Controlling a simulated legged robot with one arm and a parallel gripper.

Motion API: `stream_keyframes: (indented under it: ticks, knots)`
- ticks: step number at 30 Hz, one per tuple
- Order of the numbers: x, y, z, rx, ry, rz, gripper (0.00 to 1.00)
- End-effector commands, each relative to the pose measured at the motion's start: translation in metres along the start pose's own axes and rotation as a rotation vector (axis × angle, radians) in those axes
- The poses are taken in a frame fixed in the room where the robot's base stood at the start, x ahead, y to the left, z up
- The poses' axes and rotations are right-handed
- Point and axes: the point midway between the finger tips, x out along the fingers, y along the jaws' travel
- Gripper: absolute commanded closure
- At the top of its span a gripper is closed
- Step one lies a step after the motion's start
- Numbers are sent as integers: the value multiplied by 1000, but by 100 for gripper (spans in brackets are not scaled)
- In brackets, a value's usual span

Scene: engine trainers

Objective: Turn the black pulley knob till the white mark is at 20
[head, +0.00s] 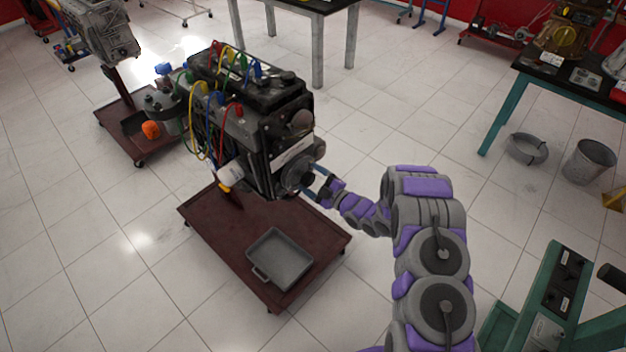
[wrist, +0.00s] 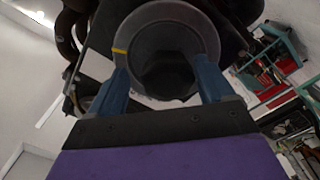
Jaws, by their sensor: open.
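The black pulley knob (wrist: 166,70) shows close up in the wrist view, with a grey ring (wrist: 205,30) around its dark hub. A small yellow mark (wrist: 120,50) sits on the ring's left side; I cannot make out a white mark or any numbers. In the head view the pulley (head: 297,178) is on the lower front of the black engine (head: 262,125). My gripper (head: 318,184) is open at the pulley, coming from the right. In the wrist view its two blue fingers (wrist: 162,82) stand left and right of the hub; I cannot tell whether they touch it.
The engine stands over a dark red wheeled base (head: 215,235) carrying a grey tray (head: 280,258). A second engine cart (head: 120,120) stands behind left. A green-framed console (head: 560,290) is at lower right, a workbench (head: 570,80) at upper right.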

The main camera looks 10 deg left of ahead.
Motion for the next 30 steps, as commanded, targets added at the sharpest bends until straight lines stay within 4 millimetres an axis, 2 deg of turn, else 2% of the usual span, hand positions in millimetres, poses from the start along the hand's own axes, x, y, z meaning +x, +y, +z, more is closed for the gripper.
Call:
stream_keyframes:
  ticks: [3,20,30]
  knots:
    - [4,-3,-2,-2,0,-5,19]
    - [-2,-1,-1,2,3,-2,72]
    - [-2,0,-2,37,6,-3,74]
